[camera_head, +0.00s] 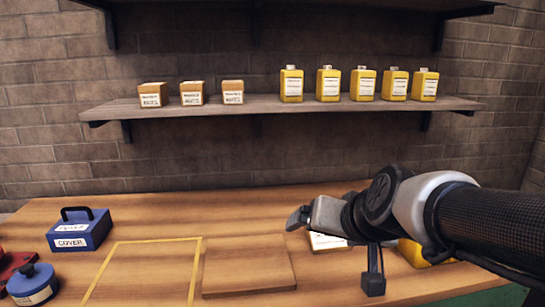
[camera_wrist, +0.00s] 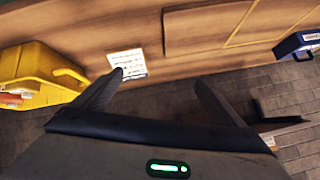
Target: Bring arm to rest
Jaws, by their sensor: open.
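My arm (camera_head: 490,228) reaches in from the right side of the head view, over the wooden workbench (camera_head: 180,212). My gripper (camera_head: 303,217) points left above the bench, near its middle. In the wrist view my gripper (camera_wrist: 160,78) has its two dark fingers spread wide, with nothing between them. A white printed sheet (camera_wrist: 126,62) shows beyond the left fingertip. The same sheet (camera_head: 325,241) lies on the bench below my gripper in the head view, partly hidden by the arm.
A blue box labelled COVER (camera_head: 80,229) and a round blue part (camera_head: 33,285) stand at left. A wooden board (camera_head: 248,266) lies beside a yellow outline (camera_head: 145,243). A yellow container (camera_wrist: 42,75) sits near my arm. A shelf (camera_head: 260,104) holds small boxes and several yellow bottles.

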